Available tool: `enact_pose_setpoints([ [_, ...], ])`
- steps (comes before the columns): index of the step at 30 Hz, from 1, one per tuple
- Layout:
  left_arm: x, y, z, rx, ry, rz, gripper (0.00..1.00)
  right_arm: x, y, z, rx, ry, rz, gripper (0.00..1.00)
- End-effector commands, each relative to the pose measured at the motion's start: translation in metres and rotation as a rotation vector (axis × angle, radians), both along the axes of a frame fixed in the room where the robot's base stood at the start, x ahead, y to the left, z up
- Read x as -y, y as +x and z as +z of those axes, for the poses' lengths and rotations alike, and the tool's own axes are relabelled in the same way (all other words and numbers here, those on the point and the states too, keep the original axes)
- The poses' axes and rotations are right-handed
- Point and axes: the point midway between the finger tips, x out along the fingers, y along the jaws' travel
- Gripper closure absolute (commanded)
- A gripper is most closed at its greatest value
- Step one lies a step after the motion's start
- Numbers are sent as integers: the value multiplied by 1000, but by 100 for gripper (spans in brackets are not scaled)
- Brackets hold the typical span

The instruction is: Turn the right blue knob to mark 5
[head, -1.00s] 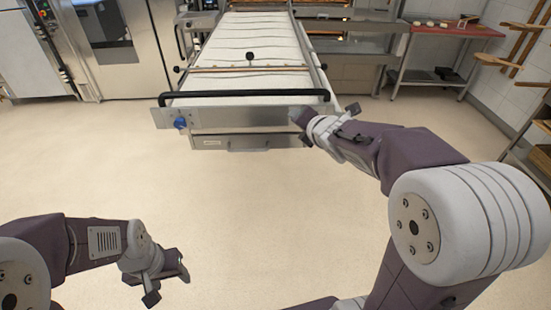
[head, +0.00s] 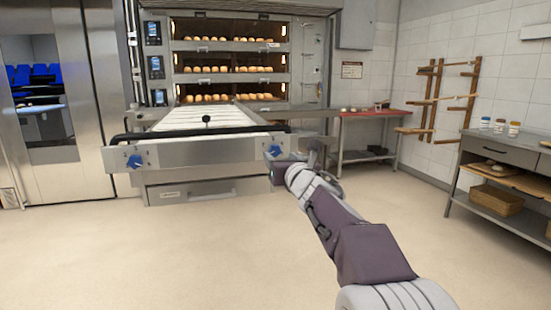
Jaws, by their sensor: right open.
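The right blue knob (head: 275,151) is on the right end of the metal front panel (head: 205,154) of the loader. It is partly in view, just beyond my right gripper. My right gripper (head: 293,160) is open, with its fingers spread in front of the panel's right end, close to the knob. I cannot tell whether it touches the knob. The knob's marks are too small to read. A second blue knob (head: 134,161) is on the panel's left end. My left gripper is out of view.
A black handle bar (head: 200,132) runs along the top of the panel. Behind the loader stands the deck oven (head: 230,47) with loaves on several decks. A red-topped table (head: 372,116) and a work table (head: 487,149) stand to the right. The floor in front is clear.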

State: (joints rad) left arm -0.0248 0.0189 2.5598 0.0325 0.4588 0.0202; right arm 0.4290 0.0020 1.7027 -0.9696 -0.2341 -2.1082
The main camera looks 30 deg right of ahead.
Motion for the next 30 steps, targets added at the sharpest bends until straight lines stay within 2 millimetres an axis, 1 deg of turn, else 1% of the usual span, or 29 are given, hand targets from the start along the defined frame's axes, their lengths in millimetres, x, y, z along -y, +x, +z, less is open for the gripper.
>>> enact_pose_setpoints([
  [1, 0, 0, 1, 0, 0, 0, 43, 2, 11, -1, -2, 1, 2, 44],
  [3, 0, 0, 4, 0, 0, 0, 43, 6, 25, 0, -1, 1, 1, 44],
  [7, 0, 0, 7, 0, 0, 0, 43, 10, 43, 1, -1, 1, 1, 44],
  [11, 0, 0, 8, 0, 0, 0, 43, 12, 51, 0, 0, 1, 1, 44],
  [17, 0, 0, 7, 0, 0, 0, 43, 12, 52, 0, 0, 1, 1, 44],
  [18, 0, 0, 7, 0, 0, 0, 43, 12, 52, 0, 0, 1, 1, 47],
  [20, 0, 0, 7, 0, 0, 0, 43, 12, 52, 0, 0, 1, 1, 64],
  [21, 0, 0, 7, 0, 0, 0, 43, 12, 52, 0, 0, 1, 1, 75],
  [24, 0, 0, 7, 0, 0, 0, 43, 12, 52, 0, 0, 1, 1, 100],
  [30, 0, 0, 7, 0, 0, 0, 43, 12, 52, 0, 3, 11, 1, 100],
])
